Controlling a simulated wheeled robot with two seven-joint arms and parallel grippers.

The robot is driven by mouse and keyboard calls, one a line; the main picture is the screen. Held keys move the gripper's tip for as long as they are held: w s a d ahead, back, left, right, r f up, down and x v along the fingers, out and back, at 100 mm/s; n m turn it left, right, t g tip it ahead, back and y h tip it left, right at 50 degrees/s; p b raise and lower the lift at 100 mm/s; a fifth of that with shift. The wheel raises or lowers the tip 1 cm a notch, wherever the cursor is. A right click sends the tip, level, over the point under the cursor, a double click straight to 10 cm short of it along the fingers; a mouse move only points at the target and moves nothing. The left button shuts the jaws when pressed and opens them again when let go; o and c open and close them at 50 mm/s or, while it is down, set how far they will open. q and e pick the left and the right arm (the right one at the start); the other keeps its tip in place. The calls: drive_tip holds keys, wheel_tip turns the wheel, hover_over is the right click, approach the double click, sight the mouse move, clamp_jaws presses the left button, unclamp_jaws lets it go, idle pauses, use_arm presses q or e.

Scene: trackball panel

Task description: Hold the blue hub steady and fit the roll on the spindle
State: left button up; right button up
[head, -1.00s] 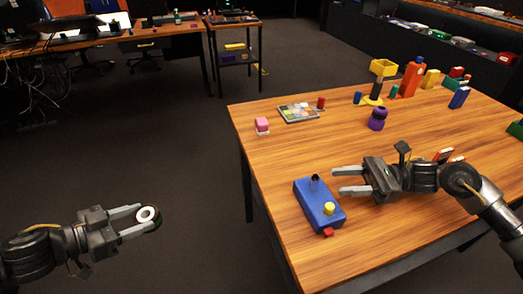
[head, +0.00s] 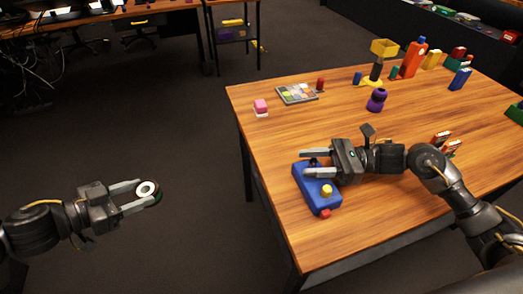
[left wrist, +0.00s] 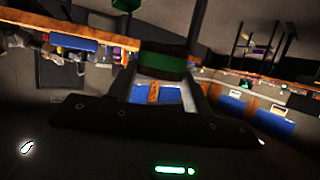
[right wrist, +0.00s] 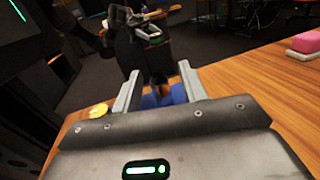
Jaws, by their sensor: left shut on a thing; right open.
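The blue hub (head: 309,189) lies on the near left part of the wooden table, with a yellow knob (head: 327,189) and a red piece (head: 325,214). Its dark spindle (head: 313,161) is partly hidden by my right gripper (head: 304,163). That gripper is open, its fingers over the hub's far end on either side of the spindle; contact cannot be told. The hub shows blue between the fingers in the right wrist view (right wrist: 164,97). My left gripper (head: 141,195) is shut on the roll (head: 148,189), a white-faced dark ring, held off the table's left side. The roll's green-and-black side shows in the left wrist view (left wrist: 162,63).
The wooden table (head: 260,150) has a pink-and-white block (head: 261,108), a grey tray (head: 297,94) and a purple object (head: 376,100) farther back. Several bottles and blocks stand at the far right. The floor space between my left gripper and the table is clear.

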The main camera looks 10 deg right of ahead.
clamp_jaws()
idle(0.3)
idle(0.3)
unclamp_jaws()
idle(0.4)
drive_tip(key=c, duration=0.9)
